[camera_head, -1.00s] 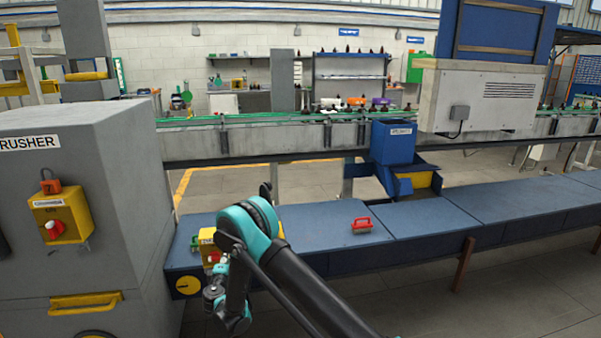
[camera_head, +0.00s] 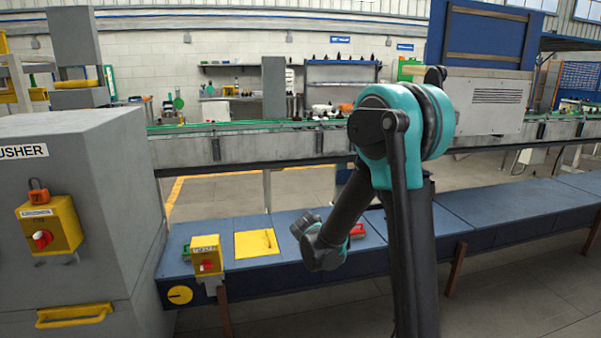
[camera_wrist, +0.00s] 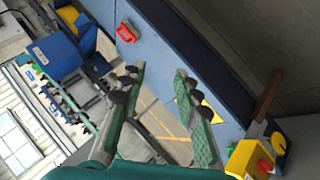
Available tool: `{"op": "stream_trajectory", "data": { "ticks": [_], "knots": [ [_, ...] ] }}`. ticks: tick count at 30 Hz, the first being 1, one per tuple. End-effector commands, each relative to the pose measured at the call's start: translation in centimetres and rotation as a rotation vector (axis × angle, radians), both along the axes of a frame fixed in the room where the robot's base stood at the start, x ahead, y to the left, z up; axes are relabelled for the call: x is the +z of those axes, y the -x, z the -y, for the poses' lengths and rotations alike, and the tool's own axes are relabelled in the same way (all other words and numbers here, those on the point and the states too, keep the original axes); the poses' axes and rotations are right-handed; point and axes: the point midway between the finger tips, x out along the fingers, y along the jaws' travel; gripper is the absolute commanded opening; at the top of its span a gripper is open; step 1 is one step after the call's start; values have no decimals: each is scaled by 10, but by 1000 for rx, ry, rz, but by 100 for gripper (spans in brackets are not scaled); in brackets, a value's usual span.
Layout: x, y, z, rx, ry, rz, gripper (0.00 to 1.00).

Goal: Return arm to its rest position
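My gripper (camera_wrist: 158,72) is open in the wrist view, its two green, dark-padded fingers spread apart with nothing between them. In the head view my arm rises at the right of centre, bends at a teal elbow, and its forearm slopes down left to a wrist joint above the blue bench (camera_head: 460,225). The gripper's fingers cannot be made out in the head view. The bench also shows in the wrist view (camera_wrist: 190,45), tilted.
A red-handled tool (camera_head: 358,231) lies on the bench, partly behind my forearm; it shows in the wrist view (camera_wrist: 126,32). A yellow button box (camera_head: 206,257) and yellow panel (camera_head: 257,243) are left of my wrist. The grey crusher (camera_head: 85,190) stands left; a conveyor (camera_head: 230,148) runs behind.

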Motion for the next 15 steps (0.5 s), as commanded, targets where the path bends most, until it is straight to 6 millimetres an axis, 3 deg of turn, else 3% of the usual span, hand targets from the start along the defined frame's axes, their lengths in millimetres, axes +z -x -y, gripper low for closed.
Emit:
{"op": "stream_trajectory", "data": {
  "ticks": [1,6,15],
  "knots": [
    [4,17,18,-34,-30,-22,32],
    [7,75,61,-137,-146,-95,32],
    [-2,187,106,-305,-361,-209,32]
  ]
}}
